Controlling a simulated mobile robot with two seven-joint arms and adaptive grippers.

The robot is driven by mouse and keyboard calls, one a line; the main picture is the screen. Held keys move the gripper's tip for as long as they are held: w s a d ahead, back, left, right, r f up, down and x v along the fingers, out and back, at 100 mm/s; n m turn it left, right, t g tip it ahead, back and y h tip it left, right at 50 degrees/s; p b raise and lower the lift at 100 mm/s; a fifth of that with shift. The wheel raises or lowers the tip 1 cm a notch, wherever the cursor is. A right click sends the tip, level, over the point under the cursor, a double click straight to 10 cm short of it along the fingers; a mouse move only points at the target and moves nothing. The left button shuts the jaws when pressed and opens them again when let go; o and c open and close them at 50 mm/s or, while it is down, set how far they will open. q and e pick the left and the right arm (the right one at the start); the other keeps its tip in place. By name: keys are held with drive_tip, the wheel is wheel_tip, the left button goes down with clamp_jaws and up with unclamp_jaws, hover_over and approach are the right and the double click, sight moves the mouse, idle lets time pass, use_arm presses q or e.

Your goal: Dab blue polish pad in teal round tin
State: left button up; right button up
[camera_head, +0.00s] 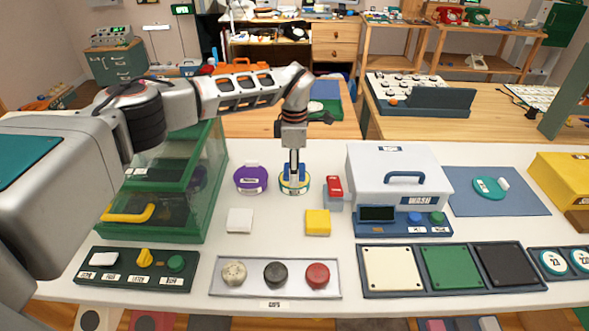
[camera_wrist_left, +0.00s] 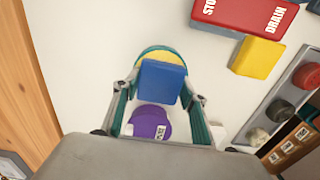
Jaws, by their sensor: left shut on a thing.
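My left gripper (camera_head: 294,178) points straight down and is shut on the blue polish pad (camera_wrist_left: 161,82), seen between its fingers in the left wrist view. The teal round tin (camera_head: 295,191), with a yellow inside, is directly under the pad. Its yellow and teal edge (camera_wrist_left: 160,50) shows past the pad in the left wrist view. The pad's lower end is at the tin's opening; I cannot tell whether it touches the yellow surface. The fingers and pad hide part of the tin. My right gripper is not in view.
A purple round tin (camera_head: 251,178) stands close left of the teal one. A red block (camera_head: 334,187) and white wash box (camera_head: 395,170) stand to the right. White (camera_head: 240,220) and yellow (camera_head: 318,222) pads lie in front. A green glass-sided case (camera_head: 180,190) is at left.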

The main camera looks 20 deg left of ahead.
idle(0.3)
use_arm(q)
drive_tip(key=shift+r+p, duration=1.55)
drive_tip(key=shift+r, duration=0.45)
drive_tip(key=shift+r+p, duration=1.3)
drive_tip(key=shift+r, duration=0.2)
